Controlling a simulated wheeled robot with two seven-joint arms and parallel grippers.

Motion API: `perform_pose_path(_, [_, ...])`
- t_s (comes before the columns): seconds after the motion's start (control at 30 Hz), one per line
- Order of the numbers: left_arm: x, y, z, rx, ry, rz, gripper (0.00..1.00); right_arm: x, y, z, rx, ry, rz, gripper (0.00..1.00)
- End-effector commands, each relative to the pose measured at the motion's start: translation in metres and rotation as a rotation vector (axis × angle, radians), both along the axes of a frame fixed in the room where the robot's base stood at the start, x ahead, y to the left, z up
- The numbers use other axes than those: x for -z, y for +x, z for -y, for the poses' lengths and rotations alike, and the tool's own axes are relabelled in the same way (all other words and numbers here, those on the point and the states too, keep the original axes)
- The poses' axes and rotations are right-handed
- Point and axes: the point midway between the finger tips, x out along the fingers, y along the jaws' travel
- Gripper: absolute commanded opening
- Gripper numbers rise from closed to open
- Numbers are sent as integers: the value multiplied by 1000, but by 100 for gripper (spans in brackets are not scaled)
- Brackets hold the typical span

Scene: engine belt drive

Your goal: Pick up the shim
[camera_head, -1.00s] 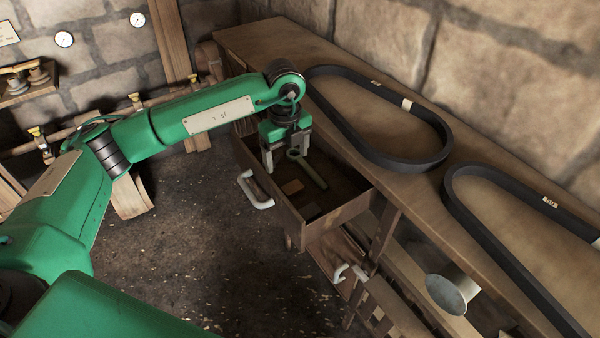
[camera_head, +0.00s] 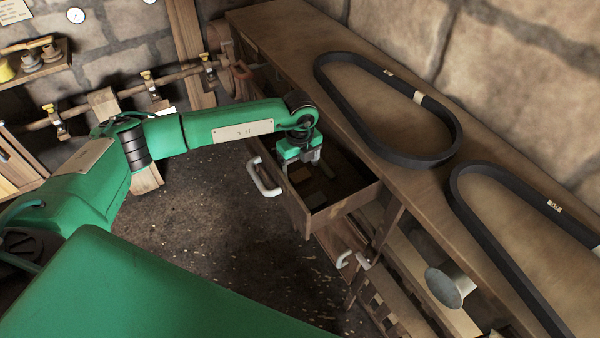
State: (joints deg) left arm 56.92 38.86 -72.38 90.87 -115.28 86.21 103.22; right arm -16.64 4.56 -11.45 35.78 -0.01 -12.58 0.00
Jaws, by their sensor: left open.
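My left gripper (camera_head: 301,164) points down over the open drawer (camera_head: 345,204), its two fingers apart and nothing seen between them. A small flat brown piece (camera_head: 299,175), possibly the shim, lies on the drawer floor just below the fingers. The pieces are small and dark, so I cannot tell for sure which is the shim. My right gripper is not in view.
The drawer's walls stand close around the gripper, with a white handle (camera_head: 264,177) on its front. Two black belts lie on the bench, a left one (camera_head: 405,158) and a right one (camera_head: 490,240). A round metal part (camera_head: 444,287) is below the bench top.

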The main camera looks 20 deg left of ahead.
Motion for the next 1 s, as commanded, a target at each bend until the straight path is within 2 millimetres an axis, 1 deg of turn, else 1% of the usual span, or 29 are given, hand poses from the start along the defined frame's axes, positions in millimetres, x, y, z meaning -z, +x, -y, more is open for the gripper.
perform_pose_path(0.03, [3,1,0,-1,2,-4,80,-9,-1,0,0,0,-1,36])
perform_pose_path(0.1, [14,1,0,0,0,-4,80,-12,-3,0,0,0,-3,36])
perform_pose_path(0.2, [24,1,0,0,0,-1,80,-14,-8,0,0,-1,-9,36])
perform_pose_path(0.3, [28,2,0,1,0,0,80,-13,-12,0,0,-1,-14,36])
perform_pose_path(0.47, [29,2,0,1,0,0,80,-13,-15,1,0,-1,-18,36])
perform_pose_path(0.57, [29,2,0,1,-1,1,62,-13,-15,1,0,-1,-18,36])
perform_pose_path(0.6, [29,2,0,1,-1,1,54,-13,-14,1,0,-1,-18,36])
perform_pose_path(0.67, [29,2,0,1,-1,1,43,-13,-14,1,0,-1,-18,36])
perform_pose_path(0.7, [28,2,0,1,-1,1,35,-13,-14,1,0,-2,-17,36])
perform_pose_path(0.77, [28,2,0,0,-1,1,24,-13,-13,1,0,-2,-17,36])
perform_pose_path(1.0, [27,2,0,0,-1,2,24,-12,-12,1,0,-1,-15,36])
